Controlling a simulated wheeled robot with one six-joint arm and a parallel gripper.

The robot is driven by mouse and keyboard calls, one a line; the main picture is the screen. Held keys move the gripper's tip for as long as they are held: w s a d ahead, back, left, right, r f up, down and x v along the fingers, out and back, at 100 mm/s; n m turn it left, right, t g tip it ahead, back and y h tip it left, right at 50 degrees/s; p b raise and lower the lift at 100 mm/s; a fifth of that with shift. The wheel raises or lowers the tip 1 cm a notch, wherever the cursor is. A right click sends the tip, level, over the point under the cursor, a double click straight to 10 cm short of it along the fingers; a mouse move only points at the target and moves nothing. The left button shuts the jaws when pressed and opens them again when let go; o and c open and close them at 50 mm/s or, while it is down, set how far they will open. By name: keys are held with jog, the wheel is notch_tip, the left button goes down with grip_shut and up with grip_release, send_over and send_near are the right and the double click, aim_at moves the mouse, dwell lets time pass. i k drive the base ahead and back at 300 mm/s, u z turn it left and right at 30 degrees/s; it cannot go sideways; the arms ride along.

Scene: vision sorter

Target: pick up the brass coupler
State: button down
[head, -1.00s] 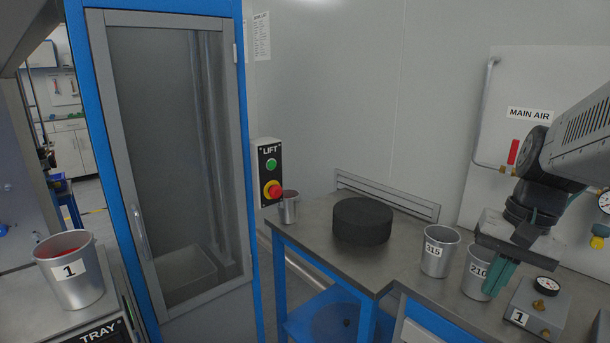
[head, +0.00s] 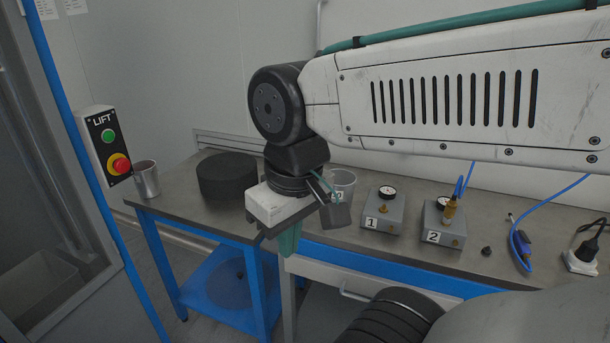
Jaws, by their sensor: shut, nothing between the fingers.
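A brass coupler (head: 449,211) stands upright on the grey gauge block marked 2 (head: 432,237), right of centre. A blue hose rises from its top. My gripper (head: 288,244) hangs at the picture's middle left, its teal fingers pointing down, in front of the bench edge. It is shut and empty, well left of the coupler and apart from it. My forearm crosses the upper right and my wrist covers part of the bench.
Gauge block 1 (head: 383,211) stands left of block 2. A metal cup (head: 342,181) is partly hidden by my wrist. A black round block (head: 227,178) and another cup (head: 146,178) stand left. A small black knob (head: 486,251) and blue-hosed fitting (head: 522,245) lie right.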

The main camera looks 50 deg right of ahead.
aim_at(450, 211)
jog(key=z, duration=1.9)
